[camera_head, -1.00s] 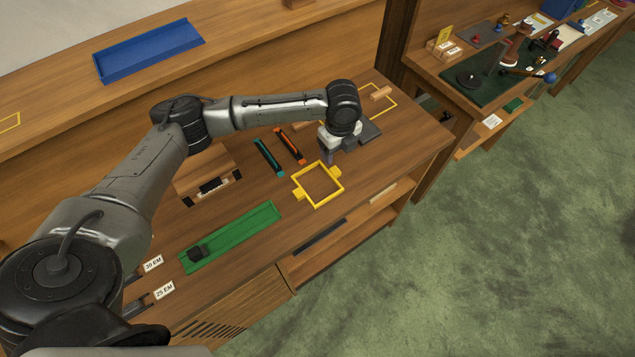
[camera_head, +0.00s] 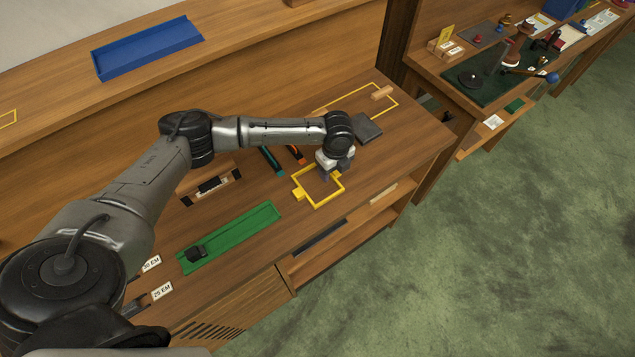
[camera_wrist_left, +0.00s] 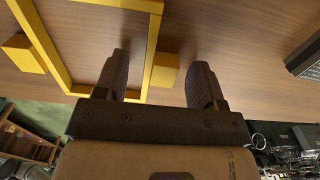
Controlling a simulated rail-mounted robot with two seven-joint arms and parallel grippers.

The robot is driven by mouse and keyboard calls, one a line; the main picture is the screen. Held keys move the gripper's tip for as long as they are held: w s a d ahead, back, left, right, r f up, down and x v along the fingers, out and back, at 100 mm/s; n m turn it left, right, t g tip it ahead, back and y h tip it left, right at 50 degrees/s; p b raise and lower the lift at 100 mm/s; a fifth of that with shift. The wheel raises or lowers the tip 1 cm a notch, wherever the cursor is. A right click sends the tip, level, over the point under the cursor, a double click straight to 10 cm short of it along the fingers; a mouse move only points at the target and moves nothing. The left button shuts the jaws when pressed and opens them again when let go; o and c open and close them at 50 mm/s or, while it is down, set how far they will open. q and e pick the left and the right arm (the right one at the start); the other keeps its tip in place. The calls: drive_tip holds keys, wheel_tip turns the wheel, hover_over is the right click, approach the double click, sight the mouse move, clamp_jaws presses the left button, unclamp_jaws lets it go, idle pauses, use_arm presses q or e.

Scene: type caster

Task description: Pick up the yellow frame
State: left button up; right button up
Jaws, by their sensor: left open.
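The yellow frame (camera_head: 319,204) is a square outline with a block-shaped lug on two opposite sides, lying flat on the wooden bench top. In the left wrist view the frame (camera_wrist_left: 44,44) fills the upper left, with one lug (camera_wrist_left: 166,71) between my open fingers and the other lug at far left. My left gripper (camera_head: 337,176) is over the far right side of the frame in the head view. In the wrist view its two fingers (camera_wrist_left: 158,80) are apart, one on each side of the near lug. Contact cannot be told. My right gripper is not in view.
A green tray (camera_head: 240,232) with a small black block lies left of the frame. Teal (camera_head: 271,160) and orange strips lie behind it. A dark grey plate (camera_head: 367,129) lies beyond my gripper. The bench's front edge is close to the frame.

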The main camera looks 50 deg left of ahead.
use_arm(q)
drive_tip(key=c, duration=1)
drive_tip(key=shift+c, duration=0.3)
drive_tip(key=shift+r, duration=0.1)
